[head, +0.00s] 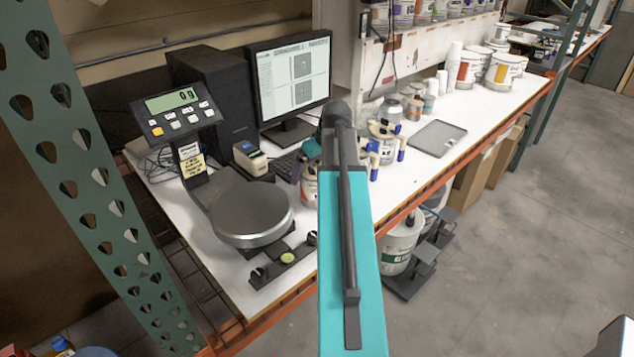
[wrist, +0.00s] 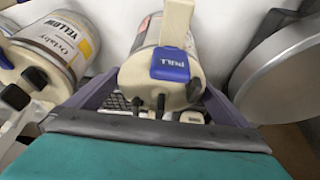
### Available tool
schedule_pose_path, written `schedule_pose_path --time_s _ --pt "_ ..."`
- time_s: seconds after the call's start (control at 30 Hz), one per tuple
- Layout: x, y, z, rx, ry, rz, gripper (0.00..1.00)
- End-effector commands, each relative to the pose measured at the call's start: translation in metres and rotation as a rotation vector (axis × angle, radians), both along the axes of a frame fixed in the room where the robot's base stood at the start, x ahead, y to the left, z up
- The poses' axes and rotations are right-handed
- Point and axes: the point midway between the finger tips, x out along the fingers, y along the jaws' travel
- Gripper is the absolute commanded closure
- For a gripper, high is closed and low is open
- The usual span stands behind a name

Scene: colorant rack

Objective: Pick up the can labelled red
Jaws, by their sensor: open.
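In the wrist view a cream-topped can (wrist: 160,65) with a blue PULL lever lies between the jaws of my gripper (wrist: 158,92). A strip of its label with a reddish patch shows, but I cannot read its colour name. The jaws are open, one on each side of the can; whether they touch it I cannot tell. A can labelled YELLOW (wrist: 55,45) is at the left, outside the jaws. In the head view a can with a reddish label (head: 309,187) shows beside my arm, which partly hides it. My gripper is mostly hidden there.
The round scale pan (head: 252,212) is left of my arm in the head view; a round metal pan edge (wrist: 282,75) is close on the right in the wrist view. A monitor (head: 290,78) and keyboard (head: 285,165) stand behind. Another handled can (head: 382,140) is right of my arm.

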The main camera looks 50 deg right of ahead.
Motion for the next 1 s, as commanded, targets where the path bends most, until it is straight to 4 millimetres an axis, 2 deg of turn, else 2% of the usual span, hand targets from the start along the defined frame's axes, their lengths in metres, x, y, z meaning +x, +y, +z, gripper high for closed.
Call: schedule_pose_path --time_s 0.5,0.87,1.0 --pt "0.0001 0.0002 -0.0001 0.000 0.000 0.000 0.02" --pt "0.0001 0.0004 -0.0001 0.000 0.000 0.001 0.62" --pt "0.0006 0.0002 0.0011 -0.001 -0.002 0.001 0.65"
